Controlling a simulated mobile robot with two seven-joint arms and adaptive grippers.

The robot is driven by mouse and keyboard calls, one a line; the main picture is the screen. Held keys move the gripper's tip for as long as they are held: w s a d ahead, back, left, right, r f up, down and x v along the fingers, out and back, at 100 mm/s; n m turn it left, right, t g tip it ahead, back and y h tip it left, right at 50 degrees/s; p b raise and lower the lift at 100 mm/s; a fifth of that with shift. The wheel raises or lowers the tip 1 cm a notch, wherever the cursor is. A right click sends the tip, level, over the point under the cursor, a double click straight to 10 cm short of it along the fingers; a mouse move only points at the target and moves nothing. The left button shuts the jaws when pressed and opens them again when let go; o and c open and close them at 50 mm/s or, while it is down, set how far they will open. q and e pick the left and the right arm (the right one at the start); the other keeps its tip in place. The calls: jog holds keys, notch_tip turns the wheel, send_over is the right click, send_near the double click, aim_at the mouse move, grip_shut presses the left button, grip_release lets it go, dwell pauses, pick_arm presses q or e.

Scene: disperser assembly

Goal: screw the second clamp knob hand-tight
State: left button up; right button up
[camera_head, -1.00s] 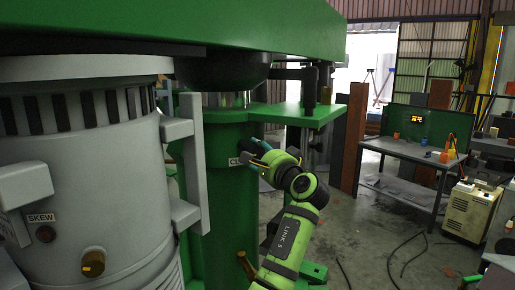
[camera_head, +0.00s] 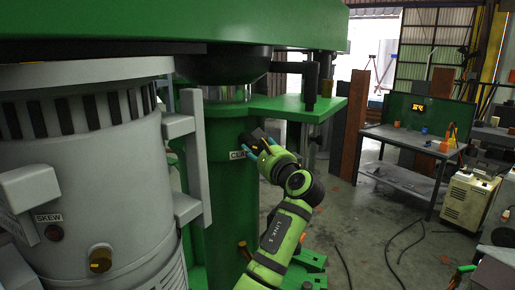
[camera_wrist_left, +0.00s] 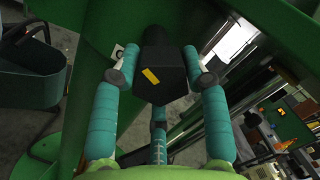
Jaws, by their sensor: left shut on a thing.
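The clamp knob (camera_head: 257,138) is a black, faceted block with a yellow mark, standing out from the green column (camera_head: 228,200) beside a partly hidden "CLA…" label (camera_head: 237,155). In the left wrist view the knob (camera_wrist_left: 160,65) lies ahead, between the teal fingers of my left gripper (camera_wrist_left: 163,77). The fingertips are at its two sides, and a third finger sits below it. In the head view my left gripper (camera_head: 264,148) is shut on the knob, which hides part of the fingers. The knob's threads and seat are hidden. My right gripper is not in view.
A grey motor housing (camera_head: 100,190) with a "SKEW" label and a brass knob (camera_head: 100,260) fills the left. A green overhead beam (camera_head: 200,25) and a green shelf (camera_head: 300,108) are above the arm.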

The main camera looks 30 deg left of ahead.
pick_arm(q)
jog(key=shift+r, duration=0.35)
jog(key=o, duration=0.9)
jog(key=shift+o, duration=1.3)
jog(key=shift+f, duration=0.2)
jog(key=v, duration=1.2)
jog(key=shift+f, duration=0.1)
